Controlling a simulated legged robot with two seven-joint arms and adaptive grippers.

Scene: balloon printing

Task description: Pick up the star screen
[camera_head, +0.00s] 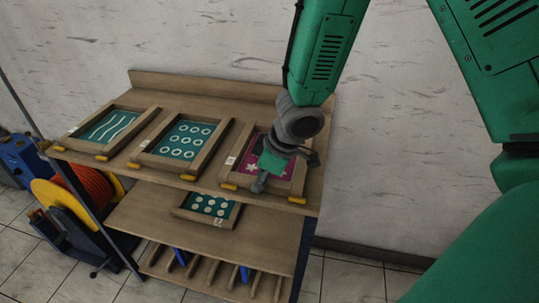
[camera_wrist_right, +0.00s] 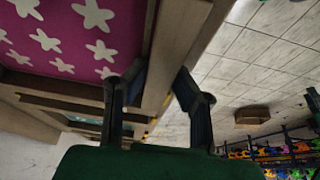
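The star screen (camera_head: 243,168) is a wooden frame with a magenta mesh and white stars. It lies on the right end of the top shelf in the head view. Its magenta mesh (camera_wrist_right: 62,35) fills the upper left of the right wrist view. I cannot tell whether either finger touches the bar. My left gripper is not in view.
A teal screen with rings (camera_head: 178,140) and one with wavy lines (camera_head: 112,126) lie left on the wooden rack's top shelf (camera_head: 220,95). A dotted screen (camera_head: 210,206) is on the shelf below. A red hose reel (camera_head: 95,185) stands at left. The wall is close behind.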

